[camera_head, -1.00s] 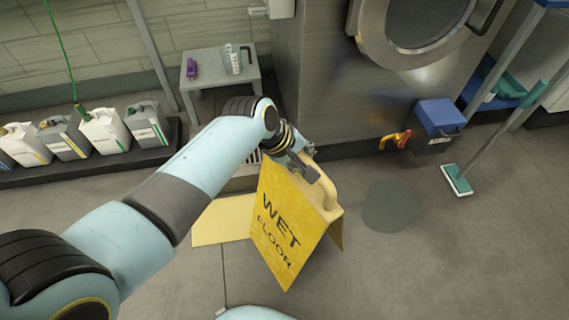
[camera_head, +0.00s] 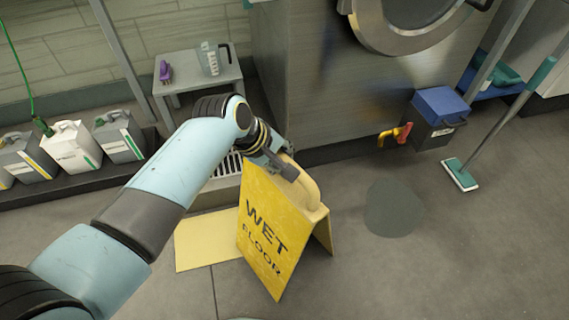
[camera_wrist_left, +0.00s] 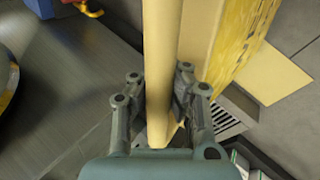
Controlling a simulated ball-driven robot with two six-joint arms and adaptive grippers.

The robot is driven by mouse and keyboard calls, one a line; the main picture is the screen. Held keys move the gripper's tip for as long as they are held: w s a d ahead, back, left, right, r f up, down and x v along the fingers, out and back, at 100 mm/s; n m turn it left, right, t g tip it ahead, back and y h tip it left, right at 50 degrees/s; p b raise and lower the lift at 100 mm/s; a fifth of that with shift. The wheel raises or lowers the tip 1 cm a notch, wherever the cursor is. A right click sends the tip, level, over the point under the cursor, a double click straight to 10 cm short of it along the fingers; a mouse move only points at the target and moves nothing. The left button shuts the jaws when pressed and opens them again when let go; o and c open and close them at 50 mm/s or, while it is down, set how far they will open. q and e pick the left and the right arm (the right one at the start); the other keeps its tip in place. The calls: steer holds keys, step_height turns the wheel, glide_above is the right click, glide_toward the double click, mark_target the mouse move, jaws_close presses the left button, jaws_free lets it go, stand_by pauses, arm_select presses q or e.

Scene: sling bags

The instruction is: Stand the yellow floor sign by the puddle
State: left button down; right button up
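The yellow floor sign (camera_head: 270,235), lettered "WET FLOOR", is upright with its two panels spread, left of the dark round puddle (camera_head: 392,208). A strip of floor lies between them. My left gripper (camera_head: 290,170) is at the sign's top handle (camera_head: 312,192). In the left wrist view, the fingers (camera_wrist_left: 160,92) lie on both sides of the yellow handle bar (camera_wrist_left: 162,45), shut on it. I cannot tell whether the sign's lower edges touch the floor. My right gripper is not in view.
A pale yellow flat patch (camera_head: 205,243) lies on the floor left of the sign. A steel machine (camera_head: 330,90) stands behind. A blue-lidded box (camera_head: 438,118) with a red-and-yellow valve (camera_head: 396,135) and a mop (camera_head: 460,174) are beyond the puddle.

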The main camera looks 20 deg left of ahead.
arm_select(q)
steer(key=shift+r, duration=0.25)
steer(key=shift+f, duration=0.2)
steer(key=c, duration=1.4)
jaws_free()
